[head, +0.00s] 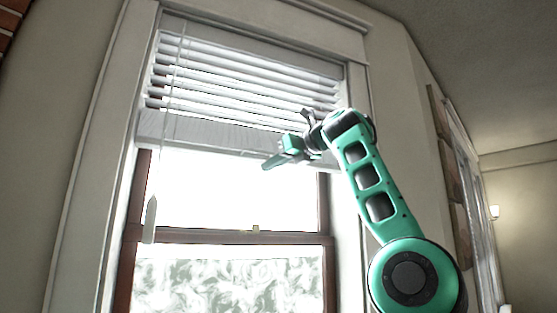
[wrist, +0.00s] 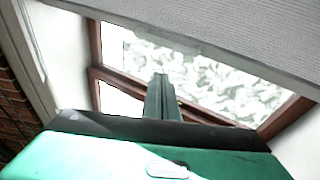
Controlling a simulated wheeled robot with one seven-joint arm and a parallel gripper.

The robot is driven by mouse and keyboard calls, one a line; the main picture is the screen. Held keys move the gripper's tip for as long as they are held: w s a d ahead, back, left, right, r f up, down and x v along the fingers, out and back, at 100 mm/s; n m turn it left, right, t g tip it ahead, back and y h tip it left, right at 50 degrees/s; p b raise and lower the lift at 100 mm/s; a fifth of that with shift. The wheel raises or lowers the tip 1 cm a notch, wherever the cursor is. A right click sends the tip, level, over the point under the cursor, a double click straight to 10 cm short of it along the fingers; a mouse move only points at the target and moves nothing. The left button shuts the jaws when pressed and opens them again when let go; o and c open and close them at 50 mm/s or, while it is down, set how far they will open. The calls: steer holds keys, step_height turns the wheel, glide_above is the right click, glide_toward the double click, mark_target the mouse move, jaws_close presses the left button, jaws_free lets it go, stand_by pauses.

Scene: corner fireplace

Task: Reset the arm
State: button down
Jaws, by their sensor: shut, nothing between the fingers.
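My gripper (head: 270,163) is raised high in front of the window, at the level of the blind's bottom rail in the head view. In the wrist view my gripper (wrist: 160,80) shows as two green fingers pressed together, with nothing between them. My green arm reaches up from the lower right of the head view and bends at the top toward the left. I cannot tell whether the gripper touches the blind.
A white slatted blind (head: 245,85) covers the window's upper part; its bottom rail (wrist: 220,35) hangs close by in the wrist view. A cord with a white pull (head: 150,220) hangs at left. The brown window frame (head: 280,238) is behind. A wall lamp (head: 494,212) glows far right.

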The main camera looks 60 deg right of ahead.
steer(key=v, duration=0.7)
steer(key=shift+f, duration=0.1)
steer(key=w+a+f+n+g+y, duration=0.1)
steer(key=w+a+f+n+g, duration=0.4)
steer(key=f, duration=0.7)
steer(key=w+a+f+n, duration=0.1)
steer(key=a+f+n, duration=0.3)
steer(key=f+n, duration=0.55)
steer(key=w+a+f+n+g+y, duration=0.1)
steer(key=w+a+f+n+g, duration=0.25)
steer(key=f, duration=1.15)
steer(key=s+a+f+n+g, duration=0.2)
steer(key=s+a+f+n, duration=0.2)
steer(key=f, duration=0.7)
steer(key=s+a+f+n+g+y, duration=0.1)
steer(key=s+a+f+n, duration=0.3)
steer(key=s+f, duration=0.4)
steer(key=s+a+f+n+g, duration=0.4)
steer(key=s+a+f+n, duration=0.1)
steer(key=f, duration=1)
steer(key=shift+s+f+y, duration=0.3)
steer(key=shift+s+y, duration=0.1)
steer(key=shift+d, duration=0.1)
